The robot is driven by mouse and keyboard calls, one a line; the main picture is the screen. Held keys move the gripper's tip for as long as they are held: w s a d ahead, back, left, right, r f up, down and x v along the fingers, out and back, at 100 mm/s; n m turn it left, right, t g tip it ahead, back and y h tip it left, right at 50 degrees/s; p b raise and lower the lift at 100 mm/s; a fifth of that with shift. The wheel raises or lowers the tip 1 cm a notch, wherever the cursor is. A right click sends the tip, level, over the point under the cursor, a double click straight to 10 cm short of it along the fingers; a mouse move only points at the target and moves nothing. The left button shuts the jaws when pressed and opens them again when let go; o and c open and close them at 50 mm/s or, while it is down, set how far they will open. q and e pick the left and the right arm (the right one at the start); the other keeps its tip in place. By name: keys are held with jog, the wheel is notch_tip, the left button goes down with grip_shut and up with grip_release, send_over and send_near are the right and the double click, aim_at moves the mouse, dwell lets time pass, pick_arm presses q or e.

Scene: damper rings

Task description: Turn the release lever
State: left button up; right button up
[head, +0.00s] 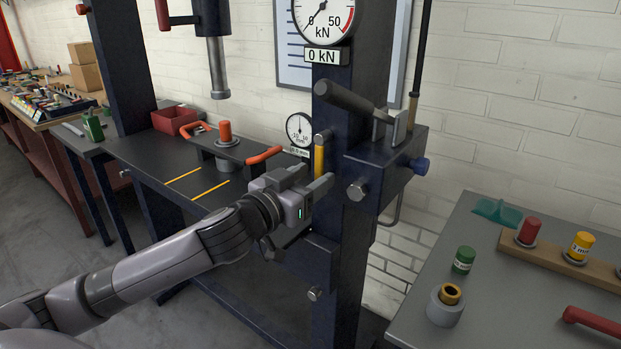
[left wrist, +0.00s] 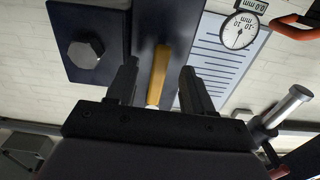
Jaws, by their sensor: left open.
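A short yellow lever (head: 319,160), which looks like the release lever, stands upright on the dark press column. Its yellow bar (left wrist: 159,76) also shows in the left wrist view, between the two fingers. My left gripper (head: 316,178) is open at the lever's lower part. In the left wrist view, gaps show between the lever and both fingers of the gripper (left wrist: 158,86), so it looks ungripped. A longer black handle (head: 348,102) slants from the pump block (head: 385,165) beside it. My right gripper is out of view.
The force gauge (head: 322,18) above has a 0 kN display. A hex bolt (head: 357,190) juts from the block near my gripper. An orange-handled plate with a red cylinder (head: 225,132) sits on the press bed. A side table (head: 480,255) holds several coloured rings and cylinders.

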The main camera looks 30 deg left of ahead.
pick_arm(q)
jog(key=s, duration=0.4)
jog(key=s+b, duration=0.1)
jog(key=s, duration=0.1)
jog(key=shift+a, duration=0.25)
jog(key=shift+f, duration=0.1)
dwell(0.3)
jog(key=s+d+f+g+p, duration=0.1)
jog(key=s+f+g, duration=0.1)
jog(key=f, duration=0.7)
jog(key=s+d+f+g+p, duration=0.1)
jog(key=s+d+f+g, duration=0.1)
jog(key=f, duration=0.8)
jog(key=s+d+f+m+g+h+p, duration=0.1)
jog(key=s+d+f+g, duration=0.2)
jog(key=s+d+f, duration=0.4)
jog(key=s+f, duration=0.6)
jog(key=f, duration=0.2)
jog(key=shift+s+g, duration=0.15)
jog(key=shift+g, duration=0.15)
